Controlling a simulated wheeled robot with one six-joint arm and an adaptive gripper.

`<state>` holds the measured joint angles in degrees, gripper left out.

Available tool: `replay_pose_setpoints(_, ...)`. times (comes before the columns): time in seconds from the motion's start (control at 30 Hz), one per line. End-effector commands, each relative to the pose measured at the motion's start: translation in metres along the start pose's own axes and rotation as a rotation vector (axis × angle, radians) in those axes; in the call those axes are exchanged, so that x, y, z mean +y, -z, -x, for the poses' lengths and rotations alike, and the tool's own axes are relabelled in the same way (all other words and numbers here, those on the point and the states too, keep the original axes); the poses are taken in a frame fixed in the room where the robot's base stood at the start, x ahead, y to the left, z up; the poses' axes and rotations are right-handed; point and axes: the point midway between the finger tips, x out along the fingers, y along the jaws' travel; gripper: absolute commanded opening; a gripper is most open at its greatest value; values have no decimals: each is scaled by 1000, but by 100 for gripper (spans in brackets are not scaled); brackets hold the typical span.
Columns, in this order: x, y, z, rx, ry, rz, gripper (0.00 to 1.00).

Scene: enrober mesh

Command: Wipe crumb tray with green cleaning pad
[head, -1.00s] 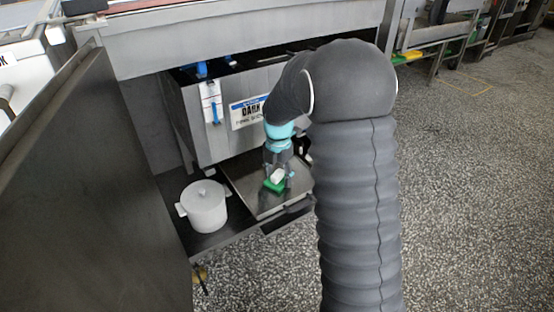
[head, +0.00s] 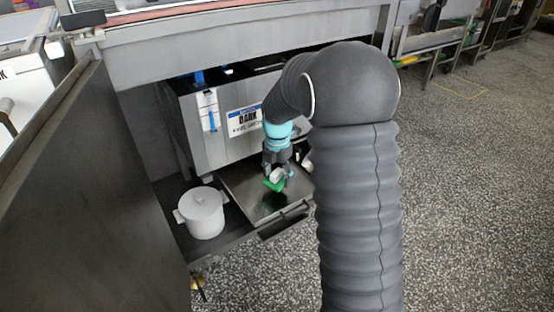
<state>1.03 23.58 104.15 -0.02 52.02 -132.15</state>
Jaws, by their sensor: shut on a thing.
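The green cleaning pad (head: 272,185) has a pale grip block on its top and sits in my gripper (head: 276,174). My gripper is shut on the pad's block, over the middle of the crumb tray. The pad looks tilted, and a dark green reflection or shadow shows on the tray below it, so it seems a little above the surface. The crumb tray (head: 240,189) is a shallow metal tray with a handle at its front edge, on the low shelf under the machine. I cannot make out crumbs at this size.
A white lidded pot (head: 203,214) stands on the shelf just left of the tray. A steel tank with a "DARK" label (head: 244,120) rises behind the tray. A large dark panel (head: 90,190) closes the left side. The speckled floor (head: 470,190) at right is clear.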

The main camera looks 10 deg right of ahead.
Motion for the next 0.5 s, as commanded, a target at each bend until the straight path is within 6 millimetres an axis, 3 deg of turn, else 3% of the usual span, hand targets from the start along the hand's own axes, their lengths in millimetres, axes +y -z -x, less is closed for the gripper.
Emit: replay_pose_setpoints(0.5,4,5,48,2,2,10,29)
